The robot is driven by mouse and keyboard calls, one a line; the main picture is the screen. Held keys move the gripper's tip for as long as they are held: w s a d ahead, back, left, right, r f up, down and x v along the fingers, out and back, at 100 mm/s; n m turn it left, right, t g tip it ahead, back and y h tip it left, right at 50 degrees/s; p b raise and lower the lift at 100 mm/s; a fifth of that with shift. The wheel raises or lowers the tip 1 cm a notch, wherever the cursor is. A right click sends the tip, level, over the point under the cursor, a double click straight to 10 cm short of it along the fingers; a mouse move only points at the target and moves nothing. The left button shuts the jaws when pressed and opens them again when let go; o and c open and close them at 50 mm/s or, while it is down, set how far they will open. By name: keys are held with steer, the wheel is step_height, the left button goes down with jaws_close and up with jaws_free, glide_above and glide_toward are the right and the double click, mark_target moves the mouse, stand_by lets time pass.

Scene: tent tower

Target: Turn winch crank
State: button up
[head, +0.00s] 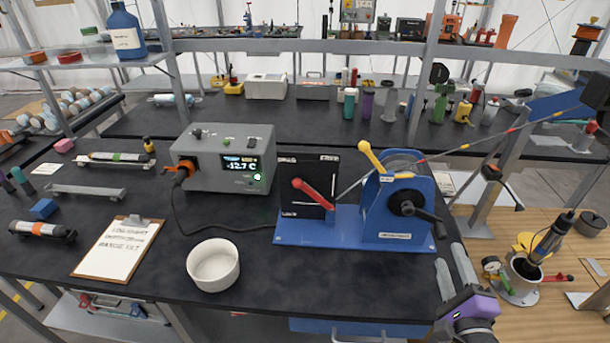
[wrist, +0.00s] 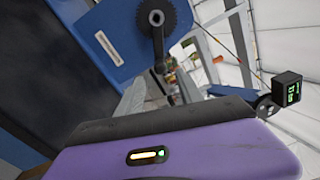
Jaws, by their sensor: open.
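A blue winch (head: 393,218) stands at the right of the dark table, on a blue base plate. Its black crank (head: 408,203) is on the near face, with its arm and grip pointing right and slightly down. In the wrist view the crank (wrist: 157,22) is at the top, with its arm hanging toward the picture's middle. A yellow lever (head: 371,157) rises from the winch top. My gripper (head: 450,256), purple with grey fingers, is below and right of the crank, open and apart from it. The wrist view shows its purple body (wrist: 175,158); the fingertips are not clear there.
A red lever (head: 313,194) beside a black panel (head: 303,180) is left of the winch. A cable (head: 500,136) runs from the winch up to the right. A white bowl (head: 213,264) and a grey control box (head: 222,160) are farther left.

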mark_target(443, 239)
stand_by(0.8)
steer(key=shift+w+r+m+y, duration=0.1)
steer(key=shift+w+m+y, duration=0.05)
steer(key=shift+w+m, duration=1.35)
steer(key=shift+w+m+y, duration=0.2)
steer(key=shift+w+m, duration=0.95)
steer(key=shift+m, duration=0.75)
steer(key=shift+w+r+m+y, duration=0.1)
steer(key=shift+w+m+y, duration=0.05)
steer(key=shift+w+m, duration=1.35)
steer(key=shift+s, duration=0.2)
jaws_close()
